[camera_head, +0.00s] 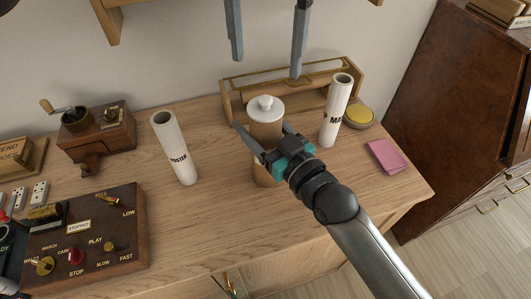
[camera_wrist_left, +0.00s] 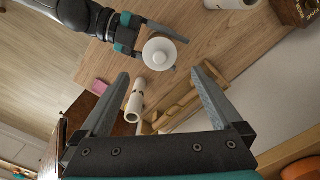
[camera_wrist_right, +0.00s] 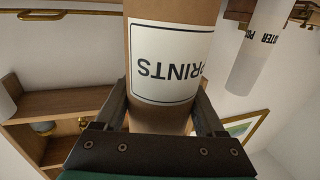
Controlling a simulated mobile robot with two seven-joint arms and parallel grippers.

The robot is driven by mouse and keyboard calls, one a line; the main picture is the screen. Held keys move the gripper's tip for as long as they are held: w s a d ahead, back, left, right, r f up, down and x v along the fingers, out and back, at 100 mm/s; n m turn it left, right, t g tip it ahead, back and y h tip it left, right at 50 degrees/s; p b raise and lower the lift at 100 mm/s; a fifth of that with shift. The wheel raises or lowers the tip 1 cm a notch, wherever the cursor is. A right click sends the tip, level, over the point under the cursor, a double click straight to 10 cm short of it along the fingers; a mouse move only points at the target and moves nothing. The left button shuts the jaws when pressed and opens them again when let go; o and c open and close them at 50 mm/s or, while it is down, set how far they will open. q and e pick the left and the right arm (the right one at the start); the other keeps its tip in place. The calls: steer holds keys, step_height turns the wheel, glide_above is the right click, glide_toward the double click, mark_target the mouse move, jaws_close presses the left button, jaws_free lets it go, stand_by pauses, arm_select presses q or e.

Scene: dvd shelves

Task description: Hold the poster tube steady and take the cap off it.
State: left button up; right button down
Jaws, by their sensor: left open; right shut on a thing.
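A brown cardboard tube (camera_head: 266,135) stands upright on the wooden desk. A white cap (camera_head: 265,108) with a round knob sits on its top. The cap also shows in the left wrist view (camera_wrist_left: 160,53). My right gripper (camera_head: 262,128) is shut around the tube below the cap. In the right wrist view, the tube (camera_wrist_right: 160,118) is between the fingers and its white label reads "PRINTS". My left gripper (camera_head: 267,66) is open and empty above the cap, apart from it. The cap is out of sight in the right wrist view.
A white tube marked "POSTER" (camera_head: 175,150) stands left; another white tube (camera_head: 336,112) stands right. A wooden rack with a brass rail (camera_head: 232,104) is behind. A yellow tin (camera_head: 358,116), a pink paper (camera_head: 387,157), a grinder (camera_head: 97,130) and a control box (camera_head: 120,235) are around.

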mark_target(266, 98)
arm_select(q)
steer(key=shift+r, duration=0.1)
steer(key=shift+c, duration=0.7)
step_height(266, 98, up, 4)
steer(key=shift+r, duration=0.15)
steer(key=c, duration=0.4)
step_height(266, 98, down, 12)
steer(key=shift+r, duration=0.15)
jaws_close()
steer(key=shift+r, duration=0.2)
stand_by(0.6)
steer(key=shift+r, duration=1)
